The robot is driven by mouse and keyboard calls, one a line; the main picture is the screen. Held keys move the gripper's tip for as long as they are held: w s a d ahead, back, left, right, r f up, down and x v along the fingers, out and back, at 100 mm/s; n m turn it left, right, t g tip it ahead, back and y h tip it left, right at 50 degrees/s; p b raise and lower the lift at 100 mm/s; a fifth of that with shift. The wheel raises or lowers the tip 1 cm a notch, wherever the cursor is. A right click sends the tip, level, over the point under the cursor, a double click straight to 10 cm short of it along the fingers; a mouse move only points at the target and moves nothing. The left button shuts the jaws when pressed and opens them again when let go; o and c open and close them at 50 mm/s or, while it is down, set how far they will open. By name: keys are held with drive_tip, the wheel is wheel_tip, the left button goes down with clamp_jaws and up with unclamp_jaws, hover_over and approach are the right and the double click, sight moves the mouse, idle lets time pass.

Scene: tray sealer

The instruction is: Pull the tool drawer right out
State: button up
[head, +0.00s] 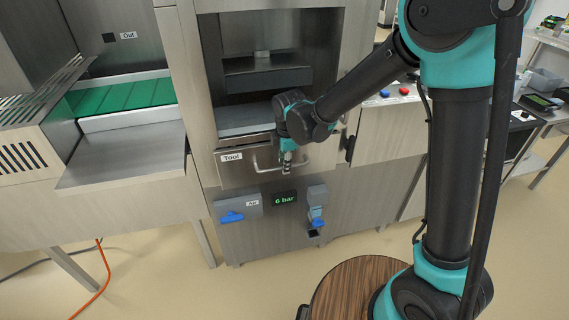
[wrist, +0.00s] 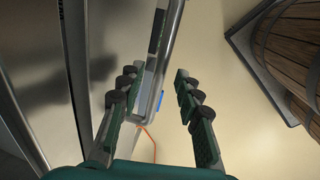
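The tool drawer (head: 234,172) has a metal front labelled "Tool" below the open chamber of the machine. It looks closed, its front about level with the cabinet. Its bar handle (head: 262,168) stands out from the front. My gripper (head: 287,168) points down at the right part of the handle. In the wrist view my gripper (wrist: 156,76) is open, its two padded fingers apart. The handle (wrist: 168,48) runs through the space between them, with visible room to the right finger. Whether the left finger touches it I cannot tell.
Below the drawer are the air valve (head: 238,209) with a blue lever, a "6 bar" display (head: 284,198) and a blue-fitted regulator (head: 317,205). A green outfeed belt (head: 122,97) and metal shelf (head: 120,158) stand left. The floor before the cabinet is clear; an orange hose (head: 103,270) lies left.

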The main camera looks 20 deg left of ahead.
drive_tip(key=shift+f, duration=0.25)
drive_tip(key=shift+c, duration=0.5)
clamp_jaws()
